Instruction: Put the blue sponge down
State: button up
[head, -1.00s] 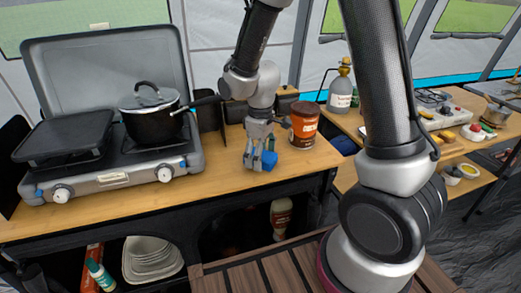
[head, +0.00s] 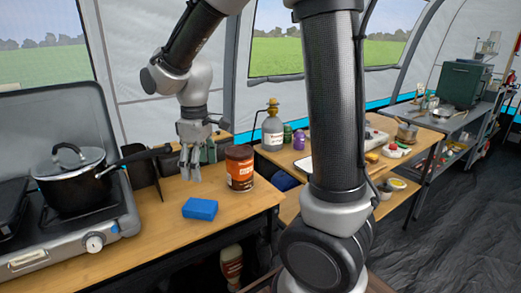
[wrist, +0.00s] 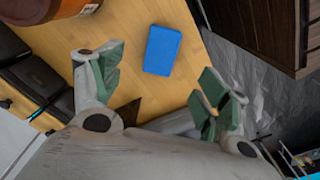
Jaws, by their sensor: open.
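The blue sponge (head: 200,208) lies flat on the wooden counter (head: 165,232), near its front edge. In the wrist view the sponge (wrist: 162,50) lies beyond my fingertips, apart from them. My gripper (head: 190,176) is open and empty, above the counter and behind the sponge. In the wrist view its two green-padded fingers (wrist: 160,85) are spread wide with nothing between them.
A brown jar (head: 240,168) stands right of my gripper on the counter. A stove (head: 70,235) with a lidded black pot (head: 72,180) is at the left, its handle reaching toward my arm. Dark boxes (head: 145,172) stand behind. Bare counter lies left of the sponge.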

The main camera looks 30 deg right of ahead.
jog(key=s+d+r+m+t, duration=0.2)
jog(key=s+d+r+m, duration=0.2)
jog(key=s, duration=0.5)
jog(key=s+d+r+m+t, duration=0.2)
jog(key=s+d+r+m, duration=0.2)
jog(key=s+d, duration=0.5)
jog(key=shift+s+d+r, duration=0.15)
jog(key=shift+d+r, duration=0.15)
jog(key=shift+r, duration=0.4)
jog(key=shift+o, duration=0.5)
